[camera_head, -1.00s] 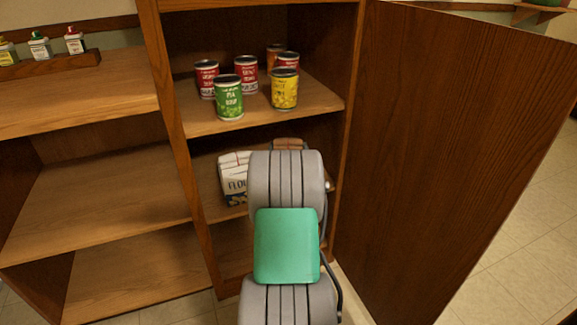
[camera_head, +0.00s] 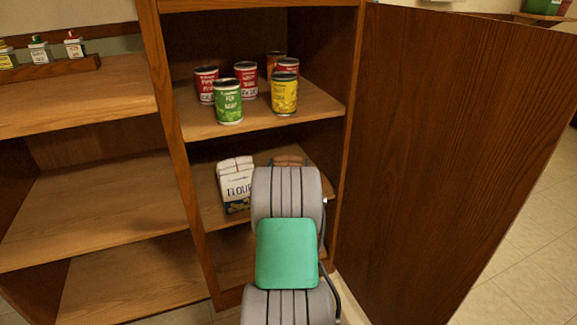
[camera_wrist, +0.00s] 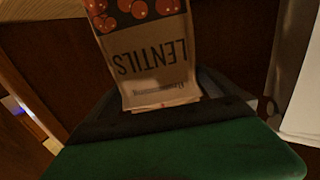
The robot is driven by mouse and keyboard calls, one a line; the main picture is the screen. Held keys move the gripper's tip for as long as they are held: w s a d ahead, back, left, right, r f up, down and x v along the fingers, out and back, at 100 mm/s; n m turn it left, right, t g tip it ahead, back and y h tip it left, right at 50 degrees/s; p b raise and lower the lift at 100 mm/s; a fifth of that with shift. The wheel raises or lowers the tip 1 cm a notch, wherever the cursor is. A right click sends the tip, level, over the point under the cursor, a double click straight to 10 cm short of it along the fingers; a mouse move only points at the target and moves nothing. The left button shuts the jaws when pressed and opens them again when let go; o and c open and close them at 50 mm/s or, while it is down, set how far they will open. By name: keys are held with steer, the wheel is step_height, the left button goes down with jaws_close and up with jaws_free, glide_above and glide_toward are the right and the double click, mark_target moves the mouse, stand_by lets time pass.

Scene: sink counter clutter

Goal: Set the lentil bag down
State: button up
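The lentil bag (camera_wrist: 158,62) is tan with red round shapes printed on it, and its lettering appears upside down in the wrist view. Its near end sits at my gripper (camera_wrist: 160,100), between the dark fingers, and my gripper appears shut on it. The fingertips are hard to make out in the dark. In the head view, a reddish-brown bit of the bag (camera_head: 290,161) shows just past my arm, above the middle shelf (camera_head: 212,208). My arm hides the rest and the gripper. I cannot tell whether the bag touches the shelf.
A white flour bag (camera_head: 236,186) stands just left of my arm on that shelf. Several cans, including a green one (camera_head: 228,102) and a yellow one (camera_head: 284,95), stand on the shelf above. A wooden panel (camera_head: 440,150) borders the right.

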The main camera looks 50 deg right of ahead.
steer(key=shift+r+p, duration=0.35)
steer(key=p+v, duration=0.3)
steer(key=v, duration=0.9)
steer(key=w+a+f+n+g+y, duration=0.15)
steer(key=w+a+y, duration=0.3)
steer(key=a, duration=0.55)
steer(key=w+a+n+y, duration=0.3)
steer(key=w+a+y, duration=0.15)
steer(key=a, duration=0.55)
steer(key=s+a+n+g+y, duration=0.1)
steer(key=s+a+y, duration=0.15)
steer(key=a, duration=0.55)
steer(key=s+a+n+g+y, duration=0.1)
steer(key=s+a+n+g, duration=0.15)
steer(key=a, duration=0.55)
steer(key=s+a+n+g+y, duration=0.2)
steer(key=s+a+g, duration=0.1)
steer(key=s+a, duration=0.7)
steer(key=s, duration=0.2)
steer(key=shift+s+a+r+n+g, duration=0.2)
steer(key=shift+s+r+n+g, duration=0.1)
steer(key=shift+s+g, duration=0.1)
